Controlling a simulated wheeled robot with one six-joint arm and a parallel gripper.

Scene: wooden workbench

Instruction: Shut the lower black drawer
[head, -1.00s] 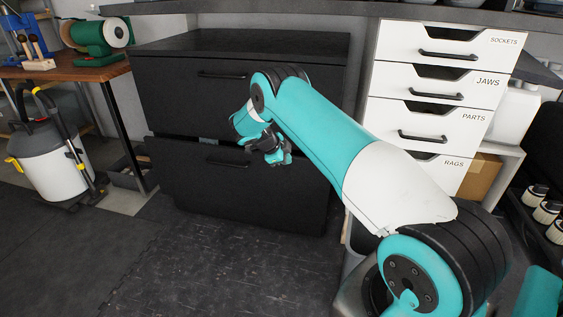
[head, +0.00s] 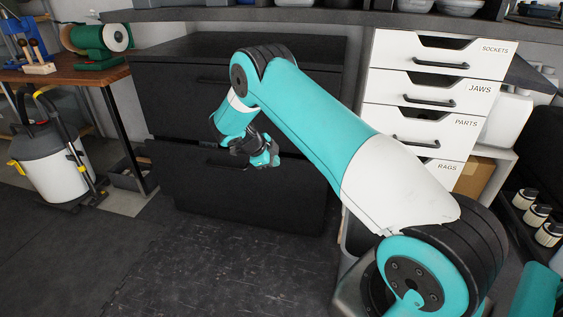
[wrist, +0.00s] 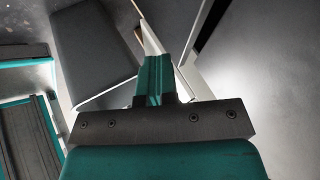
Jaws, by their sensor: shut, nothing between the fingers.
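The black cabinet (head: 165,100) stands behind my arm in the head view. Its lower black drawer (head: 200,190) has a dark front with a bar handle, partly hidden by my gripper. The drawer front appears to stand slightly forward of the upper one, with a narrow gap along its top edge. My gripper (head: 268,158) is shut and empty, in front of the upper right part of the lower drawer. I cannot tell whether it touches the front. In the wrist view the teal fingers (wrist: 155,80) are together with nothing between them.
White drawers (head: 430,95) labelled sockets, jaws, parts and rags stand to the right of the cabinet. The dark floor (head: 170,265) before the cabinet is clear.

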